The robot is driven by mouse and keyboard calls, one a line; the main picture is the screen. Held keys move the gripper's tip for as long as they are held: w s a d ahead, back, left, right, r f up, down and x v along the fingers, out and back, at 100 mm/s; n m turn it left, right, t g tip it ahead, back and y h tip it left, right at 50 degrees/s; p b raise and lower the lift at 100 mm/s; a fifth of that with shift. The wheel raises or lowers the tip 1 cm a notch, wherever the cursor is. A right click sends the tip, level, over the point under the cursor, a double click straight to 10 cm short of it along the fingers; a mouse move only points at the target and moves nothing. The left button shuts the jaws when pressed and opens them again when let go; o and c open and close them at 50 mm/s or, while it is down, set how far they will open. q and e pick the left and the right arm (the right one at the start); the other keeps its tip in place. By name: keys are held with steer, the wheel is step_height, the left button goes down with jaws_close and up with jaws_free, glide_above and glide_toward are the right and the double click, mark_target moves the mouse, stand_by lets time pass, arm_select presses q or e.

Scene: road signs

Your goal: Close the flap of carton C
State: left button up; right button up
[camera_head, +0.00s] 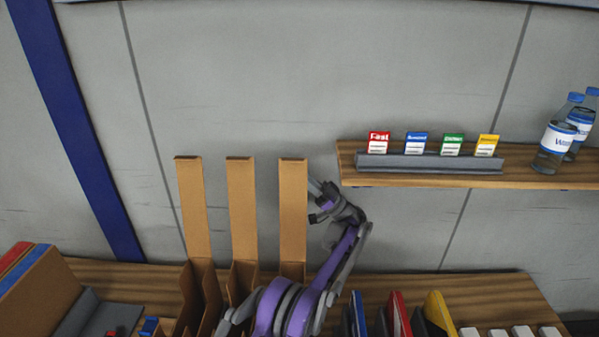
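Three narrow brown cartons stand side by side on the wooden table: a left one (201,290), a middle one (241,280) and a right one (292,270). Each has a long flap standing upright: the left flap (194,210), the middle flap (242,210) and the right flap (293,210). No letters are readable on them, so I cannot tell which is carton C. My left gripper (316,197) is just right of the right flap, pointing at it; I cannot tell whether it touches. Its fingers are too small to read. My arm hides the right carton's lower part. My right gripper is out of view.
A wall shelf (440,180) at right holds a grey rack (430,165) of coloured cards and water bottles (555,140). Coloured folders (398,315) and white blocks (522,332) are at the front right. A large brown box (40,295) is at left.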

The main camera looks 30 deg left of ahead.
arm_select(q)
steer(key=shift+a, duration=0.1)
jaws_close()
stand_by(1.4)
